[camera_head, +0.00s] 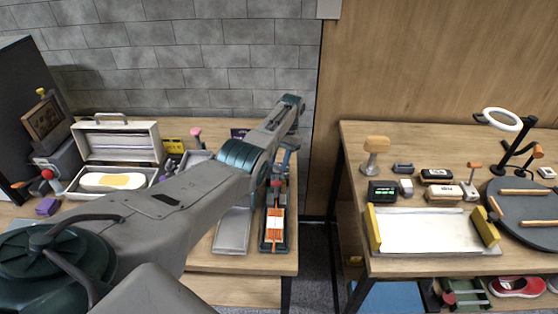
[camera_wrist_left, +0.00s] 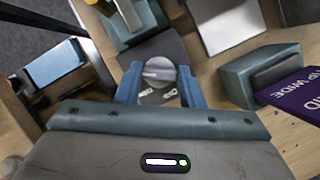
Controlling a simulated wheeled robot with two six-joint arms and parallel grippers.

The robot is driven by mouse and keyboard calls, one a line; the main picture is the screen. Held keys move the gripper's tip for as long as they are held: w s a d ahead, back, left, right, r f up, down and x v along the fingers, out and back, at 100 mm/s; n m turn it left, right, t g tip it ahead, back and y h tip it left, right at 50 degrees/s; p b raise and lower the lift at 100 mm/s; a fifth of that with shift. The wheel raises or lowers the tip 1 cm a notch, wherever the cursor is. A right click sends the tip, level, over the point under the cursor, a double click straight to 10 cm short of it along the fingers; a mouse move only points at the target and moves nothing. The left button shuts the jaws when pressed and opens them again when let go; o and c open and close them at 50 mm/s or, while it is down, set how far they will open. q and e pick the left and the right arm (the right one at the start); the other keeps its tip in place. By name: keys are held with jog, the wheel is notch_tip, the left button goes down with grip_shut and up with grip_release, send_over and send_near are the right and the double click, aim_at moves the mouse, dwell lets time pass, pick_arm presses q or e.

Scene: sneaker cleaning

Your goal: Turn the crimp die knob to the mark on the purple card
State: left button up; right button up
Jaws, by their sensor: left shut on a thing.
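The crimp die knob (camera_wrist_left: 158,70) is a round grey dial with a raised bar across its face. It sits between the two blue fingers of my left gripper (camera_wrist_left: 160,80), which are shut on its sides. Small pale marks show on the dark plate below it. The purple card (camera_wrist_left: 292,94) stands to the right in the left wrist view, with white lettering partly readable as "WIDE". In the head view the card (camera_head: 240,133) is mostly hidden behind my left arm. The left gripper (camera_head: 281,158) reaches down near the bench's right end there, and the knob is hidden. My right gripper is out of view.
A teal block (camera_wrist_left: 252,75) stands between knob and card. A grey tray (camera_head: 232,232) and a teal-based holder with an orange pad (camera_head: 274,228) lie at the bench front. An open case (camera_head: 117,150) is at left. A gap separates the second table (camera_head: 350,160).

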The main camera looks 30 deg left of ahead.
pick_arm(q)
jog(key=o, duration=1)
jog(key=shift+b+v, duration=2.6)
jog(key=shift+v, duration=2.8)
